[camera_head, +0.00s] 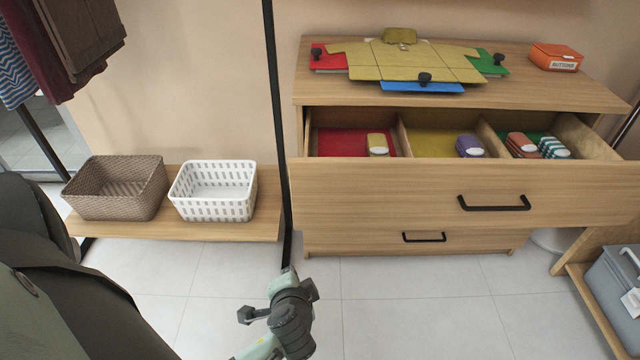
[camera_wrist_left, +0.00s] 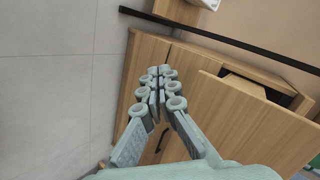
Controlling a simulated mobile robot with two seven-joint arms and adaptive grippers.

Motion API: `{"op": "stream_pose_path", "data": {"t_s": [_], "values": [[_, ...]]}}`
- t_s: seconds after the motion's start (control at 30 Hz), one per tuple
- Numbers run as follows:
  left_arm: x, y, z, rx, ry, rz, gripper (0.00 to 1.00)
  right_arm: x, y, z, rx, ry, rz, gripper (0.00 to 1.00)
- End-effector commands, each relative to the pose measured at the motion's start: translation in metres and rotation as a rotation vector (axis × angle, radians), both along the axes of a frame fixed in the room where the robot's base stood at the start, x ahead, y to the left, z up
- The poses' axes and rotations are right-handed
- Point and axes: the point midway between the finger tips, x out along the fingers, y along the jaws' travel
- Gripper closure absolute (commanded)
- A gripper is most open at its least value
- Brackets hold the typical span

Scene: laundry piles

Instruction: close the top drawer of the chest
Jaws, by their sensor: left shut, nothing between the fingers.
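The wooden chest (camera_head: 460,80) stands at the right in the head view. Its top drawer (camera_head: 380,195) is pulled well out, showing three compartments with red, yellow and green liners and folded clothes inside. A black bar handle (camera_head: 494,203) is on the drawer front. The drawer front also shows in the left wrist view (camera_wrist_left: 262,122). My left gripper (camera_head: 287,273) is low in front of the chest, left of the drawer front and apart from the handle. In the left wrist view its fingers (camera_wrist_left: 158,72) are together and empty, pointing toward the chest. My right gripper is out of view.
A lower drawer with a black handle (camera_head: 424,237) appears closed. A folding board (camera_head: 405,62) and an orange box (camera_head: 556,57) lie on the chest top. A black upright pole (camera_head: 278,130) stands beside the chest. Brown (camera_head: 118,187) and white (camera_head: 214,190) baskets sit on a low shelf at left.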

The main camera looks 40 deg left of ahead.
Motion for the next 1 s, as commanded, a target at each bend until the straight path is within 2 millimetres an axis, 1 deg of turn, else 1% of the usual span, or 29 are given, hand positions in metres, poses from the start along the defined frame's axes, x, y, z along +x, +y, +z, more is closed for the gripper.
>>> {"op": "stream_pose_path", "data": {"t_s": [0.03,0.07,0.1,0.17,0.2,0.27,0.3,0.33,0.4,0.5,0.57,0.67,0.83,1.0], "values": [[0.009,-0.004,0.022,0.092,-0.056,-0.038,1.00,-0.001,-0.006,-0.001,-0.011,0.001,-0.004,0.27],[0.014,-0.005,0.038,0.153,-0.092,-0.060,1.00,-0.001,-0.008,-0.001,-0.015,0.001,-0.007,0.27],[0.020,-0.010,0.059,0.235,-0.141,-0.091,1.00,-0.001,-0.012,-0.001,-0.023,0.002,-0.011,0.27],[0.026,-0.018,0.092,0.349,-0.214,-0.131,1.00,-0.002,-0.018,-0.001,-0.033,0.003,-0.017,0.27],[0.029,-0.025,0.112,0.418,-0.255,-0.156,1.00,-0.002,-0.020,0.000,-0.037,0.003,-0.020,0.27],[0.026,-0.039,0.137,0.511,-0.292,-0.190,1.00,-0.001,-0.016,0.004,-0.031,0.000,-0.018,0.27],[0.021,-0.049,0.149,0.566,-0.298,-0.211,1.00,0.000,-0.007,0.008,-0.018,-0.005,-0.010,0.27],[0.016,-0.056,0.156,0.602,-0.295,-0.224,1.00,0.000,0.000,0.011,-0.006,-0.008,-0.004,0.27],[0.005,-0.069,0.168,0.669,-0.288,-0.245,1.00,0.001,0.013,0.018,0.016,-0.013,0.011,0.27],[-0.003,-0.078,0.177,0.720,-0.281,-0.258,1.00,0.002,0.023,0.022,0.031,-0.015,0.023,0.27],[-0.005,-0.079,0.179,0.730,-0.280,-0.258,1.00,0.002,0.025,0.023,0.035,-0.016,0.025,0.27],[-0.002,-0.077,0.180,0.733,-0.280,-0.258,1.00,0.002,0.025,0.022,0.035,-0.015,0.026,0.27],[0.015,-0.064,0.181,0.734,-0.281,-0.256,1.00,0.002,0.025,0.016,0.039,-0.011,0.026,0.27],[0.045,-0.043,0.182,0.735,-0.282,-0.256,1.00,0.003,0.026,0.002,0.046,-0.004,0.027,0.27]]}}
